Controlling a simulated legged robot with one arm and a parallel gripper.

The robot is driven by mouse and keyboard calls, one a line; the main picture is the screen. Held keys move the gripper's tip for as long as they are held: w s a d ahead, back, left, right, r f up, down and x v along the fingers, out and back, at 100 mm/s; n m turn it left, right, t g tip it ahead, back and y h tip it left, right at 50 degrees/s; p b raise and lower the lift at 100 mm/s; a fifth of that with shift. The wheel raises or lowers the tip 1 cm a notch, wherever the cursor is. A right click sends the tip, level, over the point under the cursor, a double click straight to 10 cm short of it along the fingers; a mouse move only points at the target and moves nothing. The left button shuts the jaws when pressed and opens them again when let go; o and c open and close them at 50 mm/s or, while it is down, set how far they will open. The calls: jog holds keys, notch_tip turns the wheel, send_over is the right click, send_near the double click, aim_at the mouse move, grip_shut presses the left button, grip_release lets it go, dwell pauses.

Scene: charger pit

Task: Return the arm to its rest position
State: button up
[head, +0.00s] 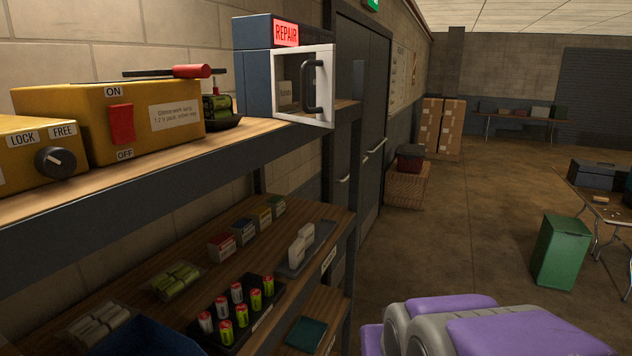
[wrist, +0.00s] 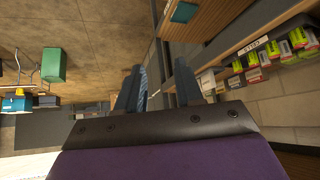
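My arm shows as purple and grey links (head: 500,325) at the bottom right of the head view, low and beside the shelf unit. My gripper (wrist: 160,78) shows in the wrist view, with its two dark fingers apart and nothing between them. The floor and dark doors lie beyond the fingers. The fingers do not show in the head view.
A shelf unit (head: 230,155) fills the left, with yellow switch boxes (head: 150,120) and a repair cabinet (head: 270,80) on top. A battery tray (head: 235,315) is on its lower shelf. A green bin (head: 561,251) and folding table (head: 600,205) stand right. Open floor (head: 480,220) lies between.

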jog(key=s+d+f+g+b, duration=0.3)
jog(key=s+f+g, duration=0.6)
jog(key=s+f, duration=1)
jog(key=shift+s+d+f+g, duration=0.2)
jog(key=shift+d+f+g, duration=0.1)
jog(key=shift+d+f, duration=0.3)
